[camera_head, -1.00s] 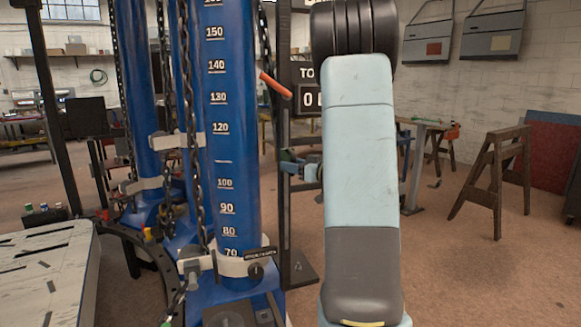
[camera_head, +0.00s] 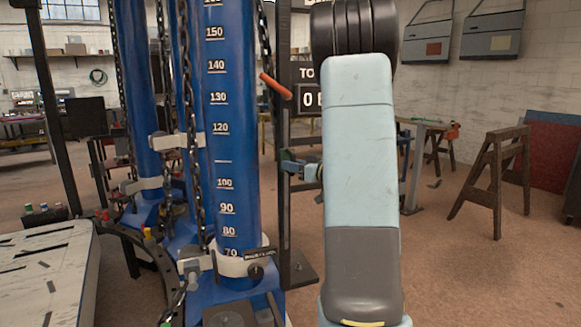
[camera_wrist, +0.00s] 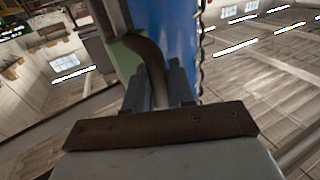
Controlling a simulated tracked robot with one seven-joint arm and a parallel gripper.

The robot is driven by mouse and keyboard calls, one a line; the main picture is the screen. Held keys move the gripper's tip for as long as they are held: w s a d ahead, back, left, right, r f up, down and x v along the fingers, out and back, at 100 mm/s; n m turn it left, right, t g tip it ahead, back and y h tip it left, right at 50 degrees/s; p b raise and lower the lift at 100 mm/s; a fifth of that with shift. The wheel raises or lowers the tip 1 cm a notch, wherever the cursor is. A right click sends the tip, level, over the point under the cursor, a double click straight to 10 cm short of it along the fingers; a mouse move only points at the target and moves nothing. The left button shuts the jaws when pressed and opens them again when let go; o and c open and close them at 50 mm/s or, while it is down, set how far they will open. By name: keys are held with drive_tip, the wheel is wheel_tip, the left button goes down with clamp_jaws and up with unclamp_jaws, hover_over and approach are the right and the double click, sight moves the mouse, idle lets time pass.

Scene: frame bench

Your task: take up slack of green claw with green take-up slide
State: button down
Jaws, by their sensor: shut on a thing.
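In the wrist view, my gripper (camera_wrist: 160,88) has its two grey fingers on either side of a dark curved handle (camera_wrist: 150,55) and is shut on it. The handle meets a pale green block, the green take-up slide (camera_wrist: 124,56), on an upright post beside the blue tower. My arm hides most of my gripper there. I cannot pick out the green claw or its chain's end.
The blue tower (camera_head: 230,120) with a number scale and dark chains (camera_head: 193,130) stands close on the left. An orange lever (camera_head: 275,86) sticks out beside it. A pale bench (camera_head: 45,270) is at front left. A wooden trestle (camera_head: 495,180) stands on open floor at right.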

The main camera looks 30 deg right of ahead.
sight(293, 176)
drive_tip(key=shift+f, duration=2)
drive_tip(key=c, duration=1.1)
unclamp_jaws()
drive_tip(key=shift+r, duration=0.1)
drive_tip(key=v, duration=1.3)
drive_tip(key=shift+s, duration=0.4)
drive_tip(key=shift+d, duration=0.1)
